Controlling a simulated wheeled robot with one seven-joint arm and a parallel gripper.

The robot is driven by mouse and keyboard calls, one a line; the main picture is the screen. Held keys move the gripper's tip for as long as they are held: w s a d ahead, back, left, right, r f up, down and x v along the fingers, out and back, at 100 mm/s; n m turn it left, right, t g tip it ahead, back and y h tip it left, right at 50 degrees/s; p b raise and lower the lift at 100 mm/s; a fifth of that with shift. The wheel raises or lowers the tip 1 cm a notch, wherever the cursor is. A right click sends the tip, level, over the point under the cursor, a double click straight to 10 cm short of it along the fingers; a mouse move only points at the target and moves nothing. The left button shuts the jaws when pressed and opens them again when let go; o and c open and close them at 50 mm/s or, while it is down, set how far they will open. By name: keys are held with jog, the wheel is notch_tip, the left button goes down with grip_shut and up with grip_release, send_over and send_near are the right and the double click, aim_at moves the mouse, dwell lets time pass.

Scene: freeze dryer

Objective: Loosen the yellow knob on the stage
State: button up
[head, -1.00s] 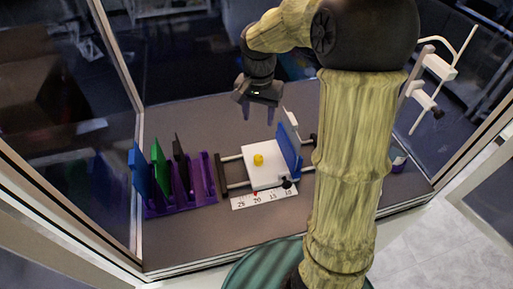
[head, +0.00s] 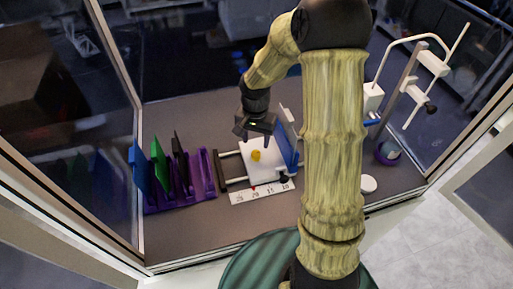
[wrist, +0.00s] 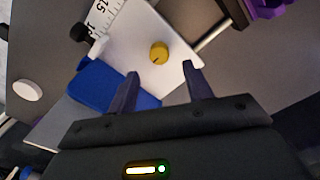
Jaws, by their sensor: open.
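The yellow knob (head: 256,156) sits on top of the white stage plate (head: 262,172), which rides on rails beside a numbered ruler (head: 262,191). A blue panel (head: 286,150) stands upright at the stage's right side. My gripper (head: 256,126) is above the far edge of the stage, open and empty. In the wrist view the knob (wrist: 159,52) shows a dark mark on its face. It lies ahead of the gap between the two fingers (wrist: 160,85), apart from both.
A purple rack (head: 183,196) holding blue, green and black plates stands to the left. At right are a stand with a white clamp (head: 433,63), a round container (head: 388,152) and a white disc (head: 368,184). Glass walls and frame posts enclose the bench.

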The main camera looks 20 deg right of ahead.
aim_at(256, 152)
notch_tip(256, 152, down, 5)
jog(key=shift+s+p, duration=0.1)
jog(key=shift+p, duration=0.35)
jog(key=shift+f, duration=0.6)
jog(key=c, duration=1)
